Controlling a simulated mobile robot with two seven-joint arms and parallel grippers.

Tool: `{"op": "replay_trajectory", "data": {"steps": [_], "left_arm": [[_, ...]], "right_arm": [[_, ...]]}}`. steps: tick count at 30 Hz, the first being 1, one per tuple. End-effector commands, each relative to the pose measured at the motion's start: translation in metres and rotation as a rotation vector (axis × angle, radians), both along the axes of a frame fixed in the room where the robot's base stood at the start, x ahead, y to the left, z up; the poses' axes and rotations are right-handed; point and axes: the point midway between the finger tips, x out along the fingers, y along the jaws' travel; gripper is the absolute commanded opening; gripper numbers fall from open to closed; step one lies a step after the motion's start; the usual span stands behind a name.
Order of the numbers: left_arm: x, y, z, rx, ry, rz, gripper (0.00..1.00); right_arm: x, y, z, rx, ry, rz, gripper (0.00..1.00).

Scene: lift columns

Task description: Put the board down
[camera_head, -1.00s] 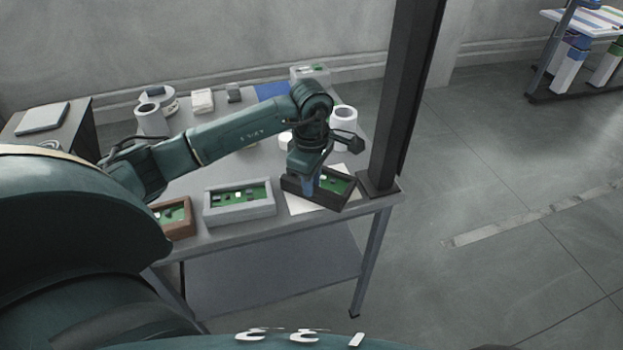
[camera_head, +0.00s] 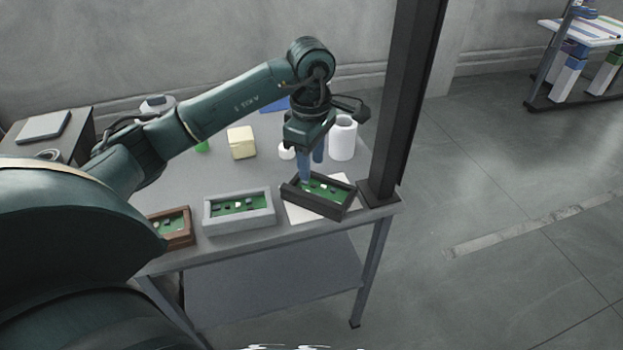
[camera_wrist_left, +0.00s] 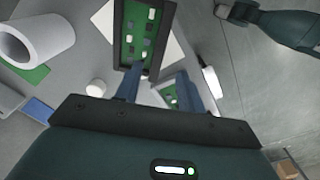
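A green circuit board (camera_head: 326,189) lies in a dark-framed tray (camera_head: 340,211) on a white sheet near the table's right end. The board (camera_wrist_left: 140,33) and tray also show at the top of the left wrist view. My left gripper (camera_head: 311,172) is over the tray's far left part, pointing down. Its two blue fingers (camera_wrist_left: 158,75) are apart with nothing held between them. One fingertip overlaps the tray's edge in the head view; I cannot tell whether it touches. A dark green arm part at the top right of the wrist view seems mine; no right fingers are clear.
A grey tray (camera_head: 240,223) and a brown tray (camera_head: 189,236), both with green boards, stand left along the front edge. A white roll (camera_head: 342,140) and a yellow block (camera_head: 241,142) stand behind. A dark post (camera_head: 398,110) rises close right of the dark tray.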

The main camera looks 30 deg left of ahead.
Motion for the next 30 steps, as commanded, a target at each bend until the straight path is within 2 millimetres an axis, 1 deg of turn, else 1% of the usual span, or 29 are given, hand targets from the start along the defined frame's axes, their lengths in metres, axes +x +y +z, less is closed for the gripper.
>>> {"op": "replay_trajectory", "data": {"steps": [1,3,6,11,14,16,17,18,20,21,23,24,25,26,27,29,30], "left_arm": [[0.001,0.000,0.010,-0.001,-0.005,0.000,0.39],[0.000,0.000,0.021,0.000,-0.004,0.000,0.39],[0.000,0.000,0.031,0.000,-0.001,0.000,0.39],[0.000,0.000,0.037,0.000,0.000,0.000,0.39],[-0.003,-0.009,0.031,-0.034,0.009,-0.007,0.39],[-0.008,-0.032,0.017,-0.122,0.028,-0.023,0.39],[-0.013,-0.047,0.010,-0.182,0.042,-0.030,0.39],[-0.021,-0.072,-0.001,-0.285,0.068,-0.034,0.39],[-0.040,-0.119,-0.015,-0.491,0.130,-0.021,0.39],[-0.056,-0.153,-0.019,-0.652,0.186,0.009,0.39],[-0.078,-0.199,-0.013,-0.903,0.290,0.094,0.39],[-0.090,-0.223,-0.003,-1.066,0.369,0.173,0.39],[-0.096,-0.238,0.005,-1.181,0.433,0.242,0.39],[-0.101,-0.249,0.015,-1.296,0.500,0.322,0.39],[-0.104,-0.260,0.028,-1.438,0.597,0.442,0.39],[-0.101,-0.265,0.044,-1.632,0.750,0.652,0.39],[-0.095,-0.262,0.050,-1.745,0.860,0.813,0.39]], "right_arm": [[0.000,0.000,-0.001,0.001,-0.001,-0.001,0.36],[0.000,0.000,-0.001,0.003,-0.001,0.000,0.36],[0.000,0.000,0.000,0.004,-0.002,-0.001,0.36],[0.001,0.000,0.001,0.004,-0.004,-0.001,0.36],[0.001,-0.001,0.001,0.002,-0.005,0.001,0.36],[0.001,-0.001,0.001,0.001,-0.005,0.002,0.36],[0.000,-0.001,0.001,0.001,-0.005,0.002,0.36],[0.000,-0.001,0.000,0.000,-0.005,0.003,0.36],[0.000,-0.001,0.000,-0.001,-0.005,0.003,0.36],[0.000,-0.001,0.000,-0.001,-0.005,0.003,0.36],[0.000,-0.001,0.000,-0.002,-0.004,0.004,0.36],[0.000,-0.001,0.000,-0.002,-0.004,0.004,0.36],[0.000,-0.001,0.000,-0.002,-0.004,0.004,0.36],[0.000,-0.001,0.000,-0.002,-0.004,0.004,0.36],[0.000,-0.001,0.000,-0.002,-0.004,0.004,0.36],[0.000,-0.001,0.000,-0.002,-0.003,0.005,0.36],[0.000,-0.001,0.000,-0.002,-0.003,0.005,0.36]]}}
